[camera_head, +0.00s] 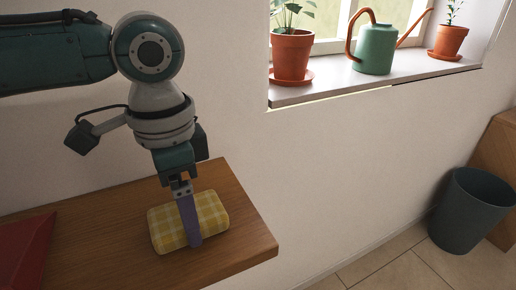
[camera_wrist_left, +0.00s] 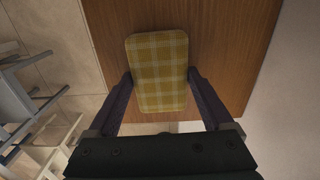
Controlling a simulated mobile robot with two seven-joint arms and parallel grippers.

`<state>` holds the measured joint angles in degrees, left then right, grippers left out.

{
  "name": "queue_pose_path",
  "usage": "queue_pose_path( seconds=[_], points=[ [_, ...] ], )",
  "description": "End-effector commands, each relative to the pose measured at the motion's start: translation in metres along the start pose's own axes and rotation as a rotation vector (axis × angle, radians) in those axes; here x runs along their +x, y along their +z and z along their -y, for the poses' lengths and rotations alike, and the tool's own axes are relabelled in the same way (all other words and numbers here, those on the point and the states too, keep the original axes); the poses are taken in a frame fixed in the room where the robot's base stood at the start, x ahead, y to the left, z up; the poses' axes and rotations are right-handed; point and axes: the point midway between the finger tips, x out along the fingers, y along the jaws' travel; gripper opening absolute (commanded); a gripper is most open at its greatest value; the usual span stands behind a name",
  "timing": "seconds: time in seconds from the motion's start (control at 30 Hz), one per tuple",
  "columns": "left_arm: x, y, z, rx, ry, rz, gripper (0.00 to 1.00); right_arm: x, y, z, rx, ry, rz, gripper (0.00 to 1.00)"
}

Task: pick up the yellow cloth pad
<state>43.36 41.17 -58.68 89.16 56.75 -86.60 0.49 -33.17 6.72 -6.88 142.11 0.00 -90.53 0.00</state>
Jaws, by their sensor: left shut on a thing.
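The yellow cloth pad (camera_head: 213,212) has a pale plaid pattern and lies on the wooden shelf board near its right end. My left gripper (camera_head: 190,240) reaches down over the pad from above, with one purple finger in front of it and the other hidden behind it. In the left wrist view the pad (camera_wrist_left: 159,72) sits between the two fingers (camera_wrist_left: 160,85), one at each long side. The left gripper is shut on the pad. No gap between the pad and the shelf is clear. My right gripper is not in view.
The wooden shelf board (camera_head: 245,250) ends just right of the pad. A red object (camera_head: 22,250) lies at its left. A windowsill (camera_head: 340,87) holds potted plants (camera_head: 292,57) and a green watering can (camera_head: 373,50). A dark bin (camera_head: 470,212) stands on the floor.

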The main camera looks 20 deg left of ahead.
Motion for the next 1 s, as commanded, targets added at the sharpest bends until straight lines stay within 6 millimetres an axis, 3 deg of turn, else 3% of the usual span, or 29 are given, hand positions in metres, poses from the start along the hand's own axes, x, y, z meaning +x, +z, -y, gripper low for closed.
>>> queue_pose_path(
  seconds=[0.03,0.27,0.67,0.87,1.0],
  points=[
    [0.0,0.0,0.0,0.0,0.0,0.0,0.55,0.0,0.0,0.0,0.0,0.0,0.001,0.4],
    [0.0,0.0,0.0,0.0,0.0,0.0,0.29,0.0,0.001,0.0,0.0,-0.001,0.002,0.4],
    [-0.011,-0.001,0.001,-0.001,-0.001,-0.003,0.29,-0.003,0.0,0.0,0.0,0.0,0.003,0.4],
    [-0.048,-0.001,0.001,0.0,-0.002,-0.005,0.29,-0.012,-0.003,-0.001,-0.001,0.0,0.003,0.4],
    [-0.091,-0.001,0.001,0.001,-0.004,-0.006,0.29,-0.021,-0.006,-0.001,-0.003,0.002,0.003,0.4]
  ],
)
